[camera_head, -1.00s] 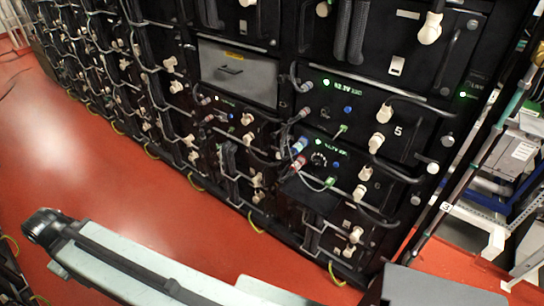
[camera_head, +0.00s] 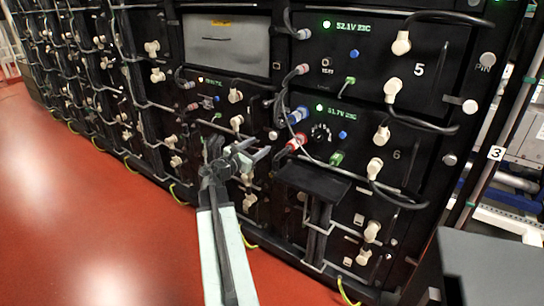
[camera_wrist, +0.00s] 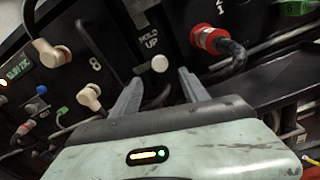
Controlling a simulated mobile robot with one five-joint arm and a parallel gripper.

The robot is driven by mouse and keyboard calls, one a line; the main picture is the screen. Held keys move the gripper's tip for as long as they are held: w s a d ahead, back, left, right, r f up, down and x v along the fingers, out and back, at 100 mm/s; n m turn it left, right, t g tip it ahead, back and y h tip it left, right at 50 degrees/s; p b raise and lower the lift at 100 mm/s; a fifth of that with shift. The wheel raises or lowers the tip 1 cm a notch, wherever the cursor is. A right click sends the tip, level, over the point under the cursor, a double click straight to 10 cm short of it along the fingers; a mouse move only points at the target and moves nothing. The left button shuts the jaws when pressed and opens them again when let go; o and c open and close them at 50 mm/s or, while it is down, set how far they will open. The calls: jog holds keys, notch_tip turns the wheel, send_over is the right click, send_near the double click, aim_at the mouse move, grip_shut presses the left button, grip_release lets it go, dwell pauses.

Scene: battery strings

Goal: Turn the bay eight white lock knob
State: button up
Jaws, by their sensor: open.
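A small pale round knob (camera_head: 273,135) near my gripper in the head view looks like the same one. My gripper (camera_wrist: 160,76) is open and empty, its two grey fingers pointing at the panel on either side of the knob's position. I see no contact; the remaining gap is hard to judge. In the head view my gripper (camera_head: 258,157) is in front of the lower middle bays and hides part of them.
White elbow plugs (camera_wrist: 90,97) with cables stand left of the knob. A red connector (camera_wrist: 210,40) with a dark cable is close to the right finger. A black shelf-like part (camera_head: 312,180) juts out right of my gripper. Red floor (camera_head: 90,210) is clear at left.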

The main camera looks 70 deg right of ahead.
aim_at(273, 137)
jog(key=x, duration=0.8)
jog(key=shift+s+d+r, duration=0.15)
jog(key=shift+s, duration=0.05)
grip_shut()
jog(key=shift+s+d, duration=0.1)
jog(key=shift+d, duration=0.2)
jog(key=shift+a, duration=0.4)
